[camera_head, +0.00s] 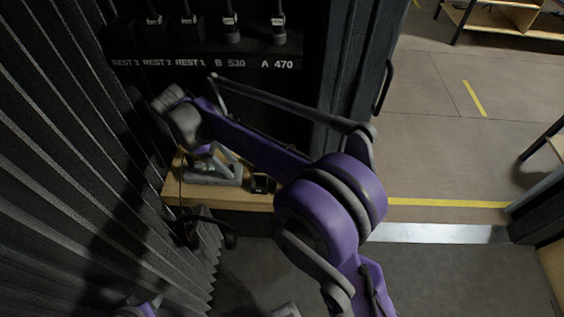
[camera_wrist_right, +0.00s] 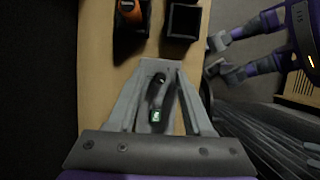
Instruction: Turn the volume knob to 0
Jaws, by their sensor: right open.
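My right gripper (camera_head: 218,168) reaches down over the wooden shelf from the upper left end of my purple arm. In the right wrist view its two grey fingers (camera_wrist_right: 161,70) are open, with a small dark device (camera_wrist_right: 157,94) showing between them. The device has a small lit green display at its near end and a rounded black part at its far end. I cannot tell whether that part is the volume knob, or whether the fingers touch it. No knob setting is readable. My left gripper cannot be made out.
Black holders stand on the wooden shelf (camera_head: 255,200); in the wrist view one holds an orange-topped item (camera_wrist_right: 130,12). A labelled black rack (camera_head: 210,62) carries several dark devices above. A corrugated dark curtain (camera_head: 70,150) is close on the left. Open floor lies right.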

